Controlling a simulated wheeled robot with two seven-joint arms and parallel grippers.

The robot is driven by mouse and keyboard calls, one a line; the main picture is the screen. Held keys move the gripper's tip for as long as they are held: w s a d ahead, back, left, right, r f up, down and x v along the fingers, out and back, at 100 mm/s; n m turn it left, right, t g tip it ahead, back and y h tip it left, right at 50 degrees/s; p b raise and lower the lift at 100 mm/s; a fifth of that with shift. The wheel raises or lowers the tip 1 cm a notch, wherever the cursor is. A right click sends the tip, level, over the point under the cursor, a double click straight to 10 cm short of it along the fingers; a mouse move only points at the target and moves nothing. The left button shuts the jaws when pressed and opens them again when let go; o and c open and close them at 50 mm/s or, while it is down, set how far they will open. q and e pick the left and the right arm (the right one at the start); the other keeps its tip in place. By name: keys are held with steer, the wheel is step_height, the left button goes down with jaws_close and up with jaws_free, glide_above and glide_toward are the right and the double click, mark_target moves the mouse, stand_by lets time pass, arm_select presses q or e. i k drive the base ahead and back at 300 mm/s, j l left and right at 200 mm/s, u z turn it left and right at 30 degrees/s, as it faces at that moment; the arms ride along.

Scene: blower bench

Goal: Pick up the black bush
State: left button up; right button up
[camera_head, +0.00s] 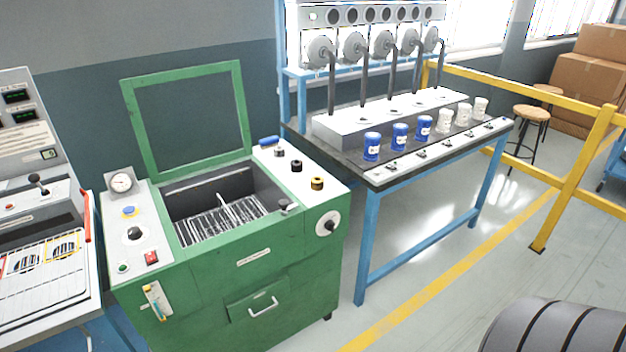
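A small black bush (297,166) stands on the white top strip at the right of a green machine (240,262). It is between a grey bush (279,152) behind it and a brass-coloured bush (317,184) in front of it. They stand apart in a slanting row. Nothing covers the black bush.
The green machine's framed lid (188,62) stands raised over an open basin with a wire rack. A bench (440,159) to the right bears blue and white cups. A yellow rail (575,165) stands beyond.

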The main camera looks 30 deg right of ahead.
mark_target(296, 166)
steer(key=z, duration=0.35)
steer(key=i+l+z, duration=0.15)
steer(key=z, duration=0.3)
steer(key=i+l+z, duration=0.15)
steer(key=z, duration=0.25)
steer(key=i+l+z, duration=0.2)
steer(key=z, duration=0.25)
steer(key=i, duration=0.1)
